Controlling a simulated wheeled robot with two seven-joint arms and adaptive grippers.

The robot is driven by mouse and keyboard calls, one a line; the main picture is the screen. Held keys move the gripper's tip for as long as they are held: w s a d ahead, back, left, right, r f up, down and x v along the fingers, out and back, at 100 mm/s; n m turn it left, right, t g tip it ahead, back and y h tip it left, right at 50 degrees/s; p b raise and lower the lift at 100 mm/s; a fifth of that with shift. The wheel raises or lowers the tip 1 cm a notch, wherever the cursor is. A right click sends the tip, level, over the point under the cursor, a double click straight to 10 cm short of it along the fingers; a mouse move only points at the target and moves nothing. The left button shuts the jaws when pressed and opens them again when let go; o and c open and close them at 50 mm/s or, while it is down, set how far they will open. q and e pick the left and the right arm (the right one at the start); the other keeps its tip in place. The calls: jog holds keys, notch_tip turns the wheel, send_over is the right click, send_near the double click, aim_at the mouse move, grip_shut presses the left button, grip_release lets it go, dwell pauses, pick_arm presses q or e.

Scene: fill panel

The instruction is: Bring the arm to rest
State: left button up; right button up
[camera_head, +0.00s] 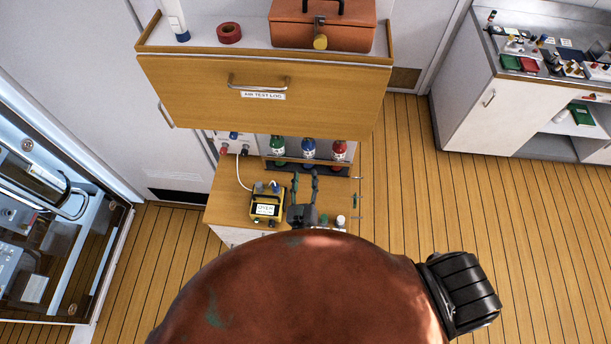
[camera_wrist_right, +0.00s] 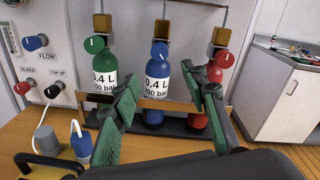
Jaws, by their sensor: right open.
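My right gripper (camera_head: 305,174) is open in the head view, its two green and black fingers spread above the wooden bench (camera_head: 228,198). It also shows in the right wrist view (camera_wrist_right: 160,80), with nothing between its fingers. The fingers point towards a rack with a green bottle (camera_head: 277,149), a blue bottle (camera_head: 309,150) and a red bottle (camera_head: 339,151). The blue bottle appears between the fingers in the wrist view, apparently behind them. The right finger partly covers the red bottle. My left gripper is not in view.
A yellow instrument (camera_head: 266,206) stands left of my right gripper. A valve panel (camera_wrist_right: 40,62) with knobs is left of the bottles. A wide drawer (camera_head: 330,97) juts out above the bench, with an orange toolbox (camera_head: 322,30) on top. Open floor (camera_head: 400,190) lies to the right.

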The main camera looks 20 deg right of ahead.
dwell(0.3)
jog(key=s+d+f+m+g+h, duration=0.1)
jog(key=s+d+f+m+g, duration=0.1)
jog(key=s+d+m+g, duration=0.6)
jog(key=s+d+f+m+g+h, duration=0.1)
jog(key=s+d+m+g, duration=0.15)
jog(key=d+m, duration=1.05)
jog(key=s+a+r+m+g+y, duration=0.15)
jog(key=s+m+y, duration=0.55)
jog(key=s+m, duration=0.8)
notch_tip(320, 180, down, 40)
jog(key=s+a+g+b, duration=0.1)
jog(key=s+g+b, duration=0.1)
jog(key=b, duration=0.8)
jog(key=s+f+b, duration=0.4)
jog(key=s+f, duration=0.5)
jog(key=f, duration=0.4)
jog(key=s+f+n+g+b, duration=0.1)
jog(key=s+f+b, duration=0.3)
jog(key=s+f, duration=0.6)
notch_tip(320, 180, down, 3)
jog(key=shift+s+f+g+y+b, duration=0.2)
jog(key=shift+g+y+b, duration=0.1)
jog(key=shift+y+b, duration=0.1)
